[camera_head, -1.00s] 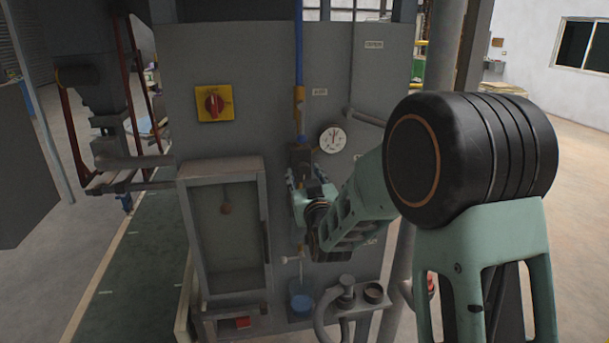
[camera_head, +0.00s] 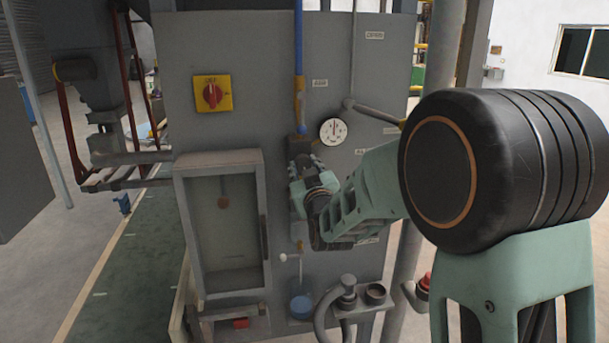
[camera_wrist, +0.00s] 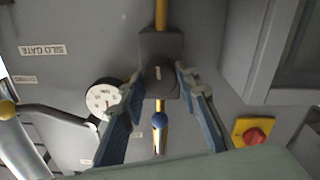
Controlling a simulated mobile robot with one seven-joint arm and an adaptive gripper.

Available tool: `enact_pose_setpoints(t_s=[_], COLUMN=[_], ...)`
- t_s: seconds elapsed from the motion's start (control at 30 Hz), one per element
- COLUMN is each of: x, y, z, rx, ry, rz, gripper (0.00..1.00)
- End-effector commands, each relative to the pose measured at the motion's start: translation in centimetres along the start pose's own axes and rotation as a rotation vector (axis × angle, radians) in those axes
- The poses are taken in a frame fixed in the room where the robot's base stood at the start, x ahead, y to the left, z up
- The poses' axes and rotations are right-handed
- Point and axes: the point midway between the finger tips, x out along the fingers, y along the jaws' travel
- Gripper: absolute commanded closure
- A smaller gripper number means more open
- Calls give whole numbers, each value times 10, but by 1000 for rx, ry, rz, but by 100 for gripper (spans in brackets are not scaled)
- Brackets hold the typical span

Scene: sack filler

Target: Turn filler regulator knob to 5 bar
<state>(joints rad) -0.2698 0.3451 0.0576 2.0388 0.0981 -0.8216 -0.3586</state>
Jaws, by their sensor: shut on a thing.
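The regulator knob (camera_wrist: 160,82) is a dark round knob on a grey regulator body in the wrist view, which appears upside down. My gripper (camera_wrist: 158,76) has its two blue-grey fingers on either side of the knob, closed on it. In the head view my gripper (camera_head: 300,168) is at the regulator on the grey panel, and my wrist hides the knob. The white round pressure gauge (camera_head: 333,131) is right of the regulator; its needle points about upward, but the scale is too small to read. The gauge (camera_wrist: 103,98) also shows in the wrist view.
A red rotary switch on a yellow plate (camera_head: 212,93) is at the panel's upper left. A grey framed box (camera_head: 220,160) stands out below it.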

Motion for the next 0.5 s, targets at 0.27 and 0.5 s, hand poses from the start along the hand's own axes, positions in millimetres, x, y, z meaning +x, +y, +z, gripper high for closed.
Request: enact_pose_setpoints(t_s=[0.27, 0.5], x=[0, 0], y=[0, 0], z=[0, 0], rx=[-2, -2], ry=[-1, -1], rz=[-1, -1], gripper=[95, 53])
